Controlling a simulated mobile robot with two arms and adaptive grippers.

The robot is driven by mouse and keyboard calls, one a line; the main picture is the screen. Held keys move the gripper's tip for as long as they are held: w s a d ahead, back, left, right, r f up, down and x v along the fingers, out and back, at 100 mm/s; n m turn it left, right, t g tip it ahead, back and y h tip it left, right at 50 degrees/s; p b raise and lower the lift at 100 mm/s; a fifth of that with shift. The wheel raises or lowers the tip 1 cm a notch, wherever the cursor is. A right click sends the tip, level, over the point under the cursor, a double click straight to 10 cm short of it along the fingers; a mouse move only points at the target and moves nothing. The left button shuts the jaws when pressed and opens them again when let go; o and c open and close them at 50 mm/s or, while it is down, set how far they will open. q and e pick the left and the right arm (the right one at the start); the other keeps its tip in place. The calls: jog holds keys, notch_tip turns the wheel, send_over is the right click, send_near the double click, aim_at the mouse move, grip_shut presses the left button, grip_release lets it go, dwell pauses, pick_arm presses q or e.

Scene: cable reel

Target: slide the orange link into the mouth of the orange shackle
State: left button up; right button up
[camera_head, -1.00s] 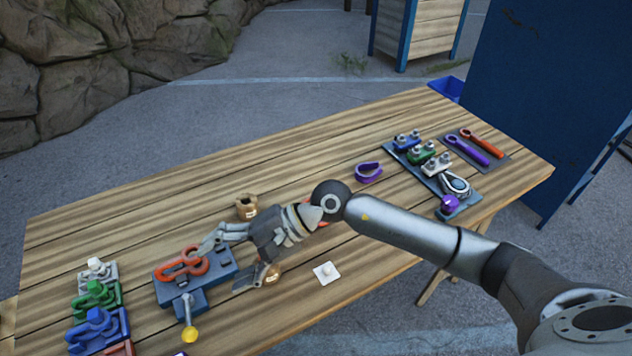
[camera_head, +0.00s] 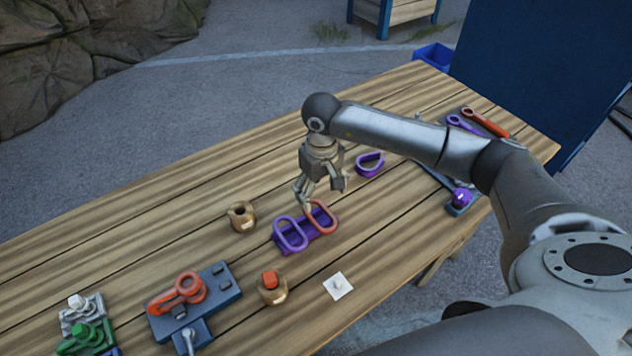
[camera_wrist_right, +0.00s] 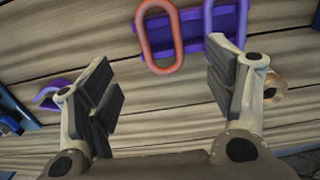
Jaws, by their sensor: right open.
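The orange link (camera_head: 322,218), an oblong ring, stands in a purple holder (camera_head: 308,236) beside a purple link (camera_head: 290,234). The orange shackle (camera_head: 178,292) is on a blue fixture (camera_head: 222,283) at the lower left; its mouth is hard to make out. My right gripper (camera_head: 323,192) is open and empty, pointing down above the orange link. In the right wrist view, the orange link (camera_wrist_right: 140,35) is beyond the spread fingers (camera_wrist_right: 163,80), apart from them. The purple link (camera_wrist_right: 242,18) is beside it. My left gripper is not in view.
A brown cup (camera_head: 242,217) and another with an orange piece (camera_head: 272,292) stand near the holder. A purple shackle (camera_head: 369,166) lies behind it to the right. A white square (camera_head: 338,286) lies in front. White and green shackles (camera_head: 84,336) are lower left. The table's far left is clear.

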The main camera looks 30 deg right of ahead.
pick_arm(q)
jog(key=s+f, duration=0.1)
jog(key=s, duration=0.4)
pick_arm(e)
jog(key=f, duration=0.2)
jog(key=b, duration=0.3)
send_over(319, 210)
jog(key=s, duration=0.2)
jog(key=f, duration=0.4)
jog(key=shift+w+a+f, duration=0.1)
jog(key=shift+a, duration=0.3)
jog(key=shift+f+b, duration=0.75)
jog(key=shift+b, duration=0.25)
jog(key=shift+f+b, duration=0.45)
jog(key=shift+b, duration=0.1)
jog(key=c, duration=1.4)
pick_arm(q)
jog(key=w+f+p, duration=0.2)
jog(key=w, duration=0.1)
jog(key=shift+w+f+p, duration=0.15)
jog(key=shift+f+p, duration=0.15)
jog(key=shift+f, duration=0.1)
pick_arm(e)
jog(key=shift+o, duration=0.2)
notch_tip(319, 210, up, 7)
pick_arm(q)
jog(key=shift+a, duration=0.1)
pick_arm(e)
jog(key=shift+a, duration=0.1)
